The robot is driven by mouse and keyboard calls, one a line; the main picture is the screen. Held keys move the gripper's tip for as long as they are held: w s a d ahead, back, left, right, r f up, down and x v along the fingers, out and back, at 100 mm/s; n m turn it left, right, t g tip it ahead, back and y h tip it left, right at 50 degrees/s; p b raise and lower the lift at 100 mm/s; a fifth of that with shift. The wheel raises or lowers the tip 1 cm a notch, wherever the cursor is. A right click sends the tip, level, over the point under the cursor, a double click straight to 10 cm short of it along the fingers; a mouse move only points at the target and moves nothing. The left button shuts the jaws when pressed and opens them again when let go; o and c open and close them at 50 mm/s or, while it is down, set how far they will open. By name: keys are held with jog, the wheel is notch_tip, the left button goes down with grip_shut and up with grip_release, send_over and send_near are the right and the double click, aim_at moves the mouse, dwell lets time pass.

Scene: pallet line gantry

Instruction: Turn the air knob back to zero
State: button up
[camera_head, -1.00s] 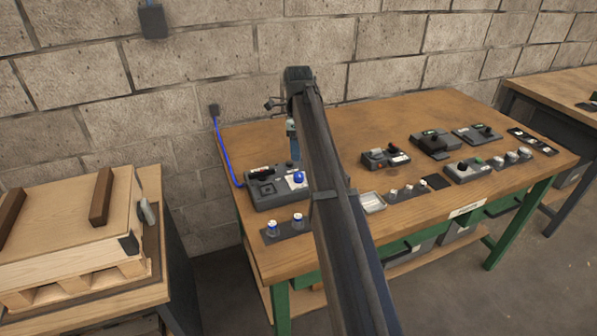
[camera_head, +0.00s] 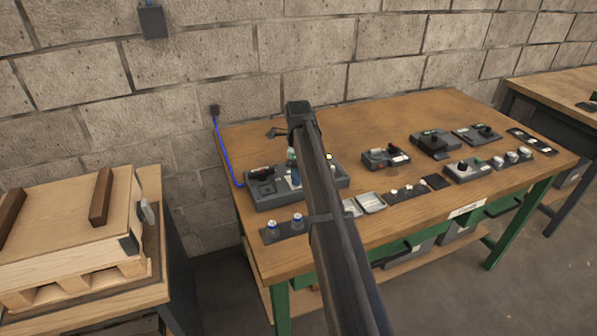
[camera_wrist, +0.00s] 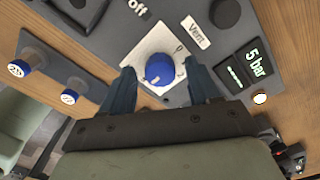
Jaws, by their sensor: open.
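The air knob is a round blue knob (camera_wrist: 160,69) on a white square plate (camera_wrist: 148,45) with a "0" mark near one corner. The plate sits on a grey control panel (camera_head: 264,201) at the left end of the bench. My gripper (camera_wrist: 165,84) is open, with one blue-grey finger on each side of the knob; whether they touch it I cannot tell. In the head view my arm hides the knob. A small display (camera_wrist: 245,68) beside it reads "5 bar". A "Vent" label (camera_wrist: 195,33) lies near the plate.
Two blue-and-white knobs stand on a dark strip (camera_head: 284,232) at the bench's front left. Shallow trays (camera_head: 371,203) and several other control boxes (camera_head: 385,158) lie to the right. A pallet with a wooden crate (camera_head: 70,226) stands on the left.

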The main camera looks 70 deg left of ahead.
jog(key=shift+c, duration=0.4)
jog(key=c, duration=1)
jog(key=shift+o, duration=0.2)
